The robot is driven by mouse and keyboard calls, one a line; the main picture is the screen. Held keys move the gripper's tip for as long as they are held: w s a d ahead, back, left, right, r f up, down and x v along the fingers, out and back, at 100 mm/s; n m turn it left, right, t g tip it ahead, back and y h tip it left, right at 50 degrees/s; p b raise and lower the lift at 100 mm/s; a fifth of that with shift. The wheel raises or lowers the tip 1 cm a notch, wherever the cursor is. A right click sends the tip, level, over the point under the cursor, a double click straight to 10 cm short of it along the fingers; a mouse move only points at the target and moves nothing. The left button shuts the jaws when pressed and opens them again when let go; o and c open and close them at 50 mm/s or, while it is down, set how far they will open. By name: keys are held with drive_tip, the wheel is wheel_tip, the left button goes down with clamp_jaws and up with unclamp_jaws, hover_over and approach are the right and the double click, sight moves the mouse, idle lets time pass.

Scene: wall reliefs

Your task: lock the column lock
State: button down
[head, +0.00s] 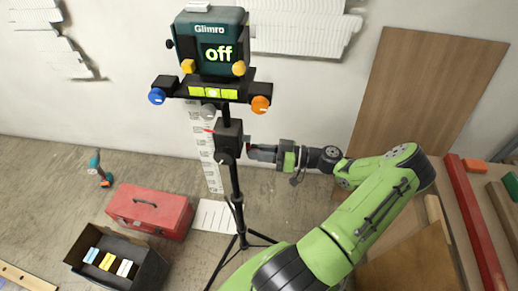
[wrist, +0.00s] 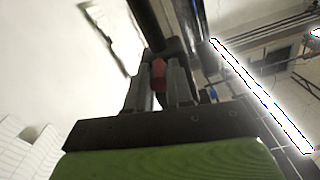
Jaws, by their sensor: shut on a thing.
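The Glimro device (head: 211,45) stands on top of a black tripod with its screen reading "off". Below its head, a black block (head: 229,136) sits on the tripod column (head: 236,185), with a thin red piece (head: 208,130) sticking out on its left. My gripper (head: 250,152) reaches in from the right, at the right side of this block. In the wrist view my gripper (wrist: 160,68) is shut on a small red part (wrist: 158,76) at the column, which I take to be the column lock. The fingers partly hide it, and its turn angle cannot be told.
Orange (head: 261,104) and blue (head: 157,96) knobs flank the bar above the block. Tripod legs (head: 243,240) spread below. A red toolbox (head: 150,211) and an open black box (head: 117,262) stand on the floor at left. A brown board (head: 425,95) leans on the wall.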

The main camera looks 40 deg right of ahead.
drive_tip(key=c, duration=1)
unclamp_jaws()
drive_tip(key=v, duration=1.5)
drive_tip(key=shift+s+d+p, duration=0.2)
drive_tip(key=shift+s+p, duration=0.1)
drive_tip(key=shift+s, duration=0.05)
